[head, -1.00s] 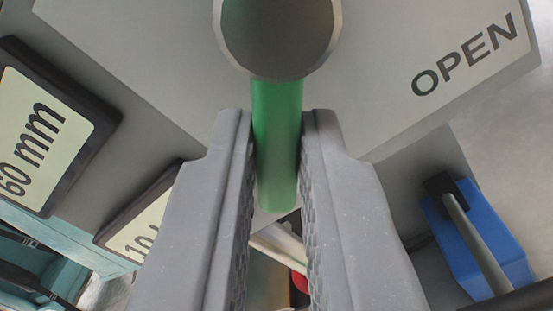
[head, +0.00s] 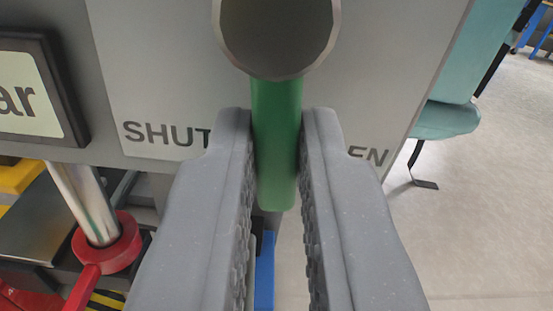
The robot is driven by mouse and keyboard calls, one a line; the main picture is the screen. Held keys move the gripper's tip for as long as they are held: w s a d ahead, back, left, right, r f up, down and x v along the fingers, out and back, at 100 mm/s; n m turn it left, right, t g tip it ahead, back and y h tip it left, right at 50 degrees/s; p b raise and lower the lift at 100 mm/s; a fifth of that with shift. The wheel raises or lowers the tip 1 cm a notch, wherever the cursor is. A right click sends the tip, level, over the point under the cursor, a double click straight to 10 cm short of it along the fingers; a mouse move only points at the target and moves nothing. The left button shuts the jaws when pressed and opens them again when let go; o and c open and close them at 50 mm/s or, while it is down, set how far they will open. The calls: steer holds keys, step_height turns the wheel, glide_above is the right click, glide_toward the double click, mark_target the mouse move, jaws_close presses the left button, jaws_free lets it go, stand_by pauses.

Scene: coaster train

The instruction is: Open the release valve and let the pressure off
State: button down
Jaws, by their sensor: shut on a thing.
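The valve's green lever (head: 276,105) hangs down in the picture from a round, metal-rimmed hub (head: 278,35). My gripper (head: 277,135) is shut on the lever, one grey finger on each side. The lever's lower end shows between the fingers. Behind it is a grey plate (head: 150,60) marked SHUT (head: 165,134) to the left and, to the right, a word ending in EN (head: 368,156), its start hidden by my right finger.
A black-framed display (head: 35,90) reading "ar" is at the left. Below it are a metal post (head: 85,200) with a red collar (head: 108,242) and a red bar. A teal seat (head: 447,118) stands at the right. Open grey floor (head: 480,220) lies below it.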

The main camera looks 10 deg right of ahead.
steer(key=shift+d+r+n+p, duration=0.1)
steer(key=shift+d+n+p, duration=0.2)
steer(key=shift+n, duration=0.9)
steer(key=shift+d+r+n+p, duration=0.15)
steer(key=shift+d+n, duration=0.2)
steer(key=shift+n, duration=0.85)
steer(key=shift+d+r+n+p, duration=0.1)
steer(key=shift+d+n+p, duration=0.2)
steer(key=shift+n, duration=0.9)
steer(key=c, duration=1.5)
jaws_free()
steer(key=shift+o, duration=0.2)
steer(key=shift+r, duration=0.1)
steer(key=shift+s, duration=0.1)
steer(key=s+p, duration=0.2)
steer(key=s, duration=1.1)
steer(key=shift+s, duration=0.3)
